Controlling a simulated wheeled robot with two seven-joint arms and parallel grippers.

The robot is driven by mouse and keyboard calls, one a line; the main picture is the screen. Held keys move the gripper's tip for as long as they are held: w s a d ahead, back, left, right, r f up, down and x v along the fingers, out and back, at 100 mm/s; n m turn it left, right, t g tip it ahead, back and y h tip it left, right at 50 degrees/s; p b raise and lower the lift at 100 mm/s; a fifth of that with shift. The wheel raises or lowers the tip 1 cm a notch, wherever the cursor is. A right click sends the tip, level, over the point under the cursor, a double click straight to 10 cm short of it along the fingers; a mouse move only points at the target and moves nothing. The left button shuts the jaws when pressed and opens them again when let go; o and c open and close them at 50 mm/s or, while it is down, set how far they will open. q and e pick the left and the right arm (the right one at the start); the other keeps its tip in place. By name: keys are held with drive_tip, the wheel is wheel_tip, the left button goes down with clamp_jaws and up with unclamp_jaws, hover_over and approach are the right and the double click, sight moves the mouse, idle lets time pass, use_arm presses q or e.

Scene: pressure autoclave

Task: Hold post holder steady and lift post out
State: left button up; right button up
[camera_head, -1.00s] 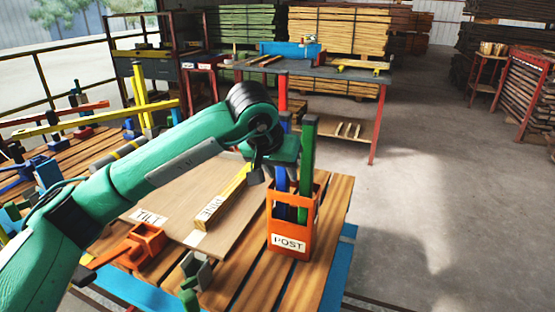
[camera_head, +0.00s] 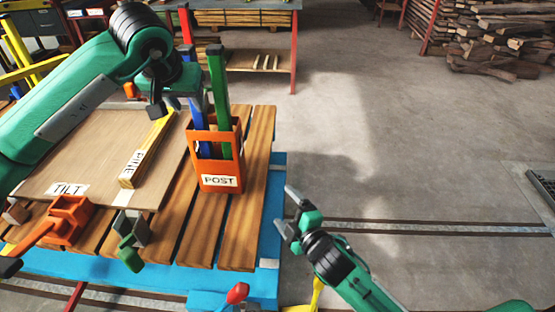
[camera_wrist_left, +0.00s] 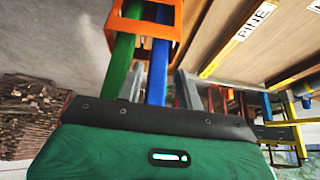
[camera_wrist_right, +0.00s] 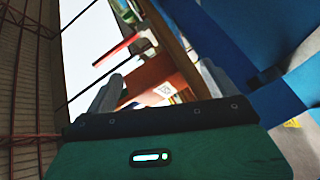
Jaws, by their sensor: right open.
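The orange post holder (camera_head: 221,183), labelled POST, stands upright near the right end of the slatted table. A green post (camera_head: 217,80) and a blue post (camera_head: 197,112) stand in it. My left gripper (camera_head: 190,90) is at the upper part of the blue post, above the holder's rim. My right gripper (camera_head: 287,213) is open and empty, right of the table and apart from the holder.
A board (camera_head: 90,165) marked TILT lies left of the holder, with a yellow PINE bar (camera_head: 146,150) on it. An orange clamp (camera_head: 68,218) sits at its front edge. The table's blue frame (camera_head: 270,205) lies between the holder and my right gripper. The floor to the right is clear.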

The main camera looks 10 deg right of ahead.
sight(226, 158)
drive_tip(key=w+r+n+g+y, duration=0.4)
drive_tip(key=w+n+g+y, duration=0.15)
drive_tip(key=n, duration=1.15)
drive_tip(key=w+r+n+g+y, duration=0.45)
drive_tip(key=n+y, duration=0.25)
drive_tip(key=n, duration=0.9)
drive_tip(key=x, duration=1.3)
drive_tip(key=shift+w+a, duration=0.3)
drive_tip(key=shift+a, duration=0.05)
